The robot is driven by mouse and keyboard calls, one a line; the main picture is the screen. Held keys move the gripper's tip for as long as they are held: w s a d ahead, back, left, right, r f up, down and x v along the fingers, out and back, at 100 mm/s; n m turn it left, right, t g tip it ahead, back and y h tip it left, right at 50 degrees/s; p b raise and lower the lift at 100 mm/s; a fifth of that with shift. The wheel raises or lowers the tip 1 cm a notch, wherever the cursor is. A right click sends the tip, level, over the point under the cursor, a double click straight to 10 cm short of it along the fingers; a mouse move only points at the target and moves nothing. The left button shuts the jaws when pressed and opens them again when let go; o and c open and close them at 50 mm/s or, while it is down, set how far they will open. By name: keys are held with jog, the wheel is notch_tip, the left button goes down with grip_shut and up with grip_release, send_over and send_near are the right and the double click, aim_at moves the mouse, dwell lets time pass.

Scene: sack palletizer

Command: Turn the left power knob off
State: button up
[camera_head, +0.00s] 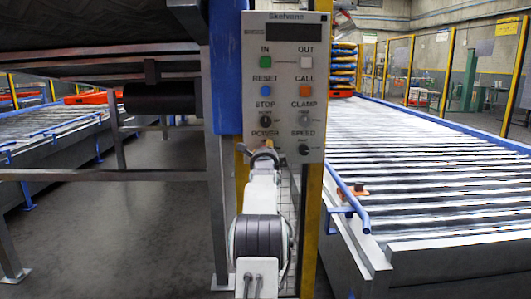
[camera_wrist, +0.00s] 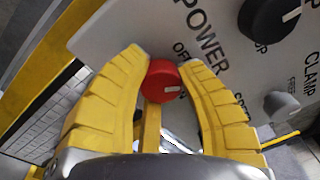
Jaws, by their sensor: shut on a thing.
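The power knob (camera_wrist: 163,84) is red with a short white mark that points to the right in the wrist view. It sits on the pale control panel (camera_head: 284,55), below the printed words POWER and OFF. My gripper (camera_wrist: 164,62) is shut on it, with one yellow finger on each side of the knob. In the head view my gripper (camera_head: 264,156) is at the panel's lower left, under the word POWER, and hides the knob there.
The stop knob (camera_head: 266,121) is just above my gripper, the clamp knob (camera_head: 305,121) is up to the right, and the speed knob (camera_head: 304,149) is close on the right. Coloured buttons are higher. A roller conveyor (camera_head: 430,165) with a blue rail (camera_head: 347,198) runs at right.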

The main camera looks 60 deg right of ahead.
jog(key=o, duration=1.2)
jog(key=shift+d, duration=0.1)
jog(key=v, duration=1.2)
